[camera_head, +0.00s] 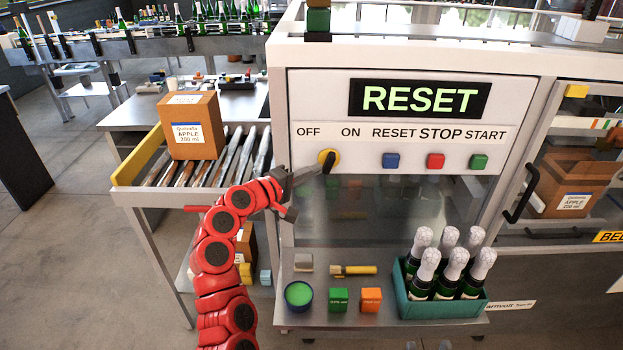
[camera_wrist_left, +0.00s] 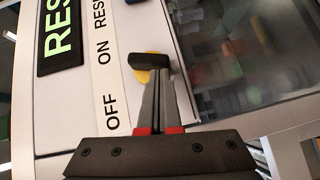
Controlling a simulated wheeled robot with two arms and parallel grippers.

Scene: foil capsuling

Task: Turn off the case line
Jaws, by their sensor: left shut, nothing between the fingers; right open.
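The case line's selector switch is a yellow disc (camera_head: 323,154) with a black handle (camera_head: 332,158) on the white panel, below and between the OFF and ON labels. The handle stands close to upright, its top leaning slightly to the ON side; its exact setting is hard to tell. My left gripper (camera_head: 318,170) is shut and empty, its tips at the lower left of the handle. In the left wrist view, the shut fingers (camera_wrist_left: 157,82) reach the black handle (camera_wrist_left: 149,61) and appear to touch or nearly touch it. The yellow disc (camera_wrist_left: 143,75) is partly hidden. My right gripper is not in view.
The display (camera_head: 420,99) reads RESET. Blue (camera_head: 391,160), red (camera_head: 436,160) and green (camera_head: 479,161) buttons sit to the right. Below is a shelf with a teal crate (camera_head: 440,308) of bottles. A carton (camera_head: 190,126) stands on the roller conveyor at left.

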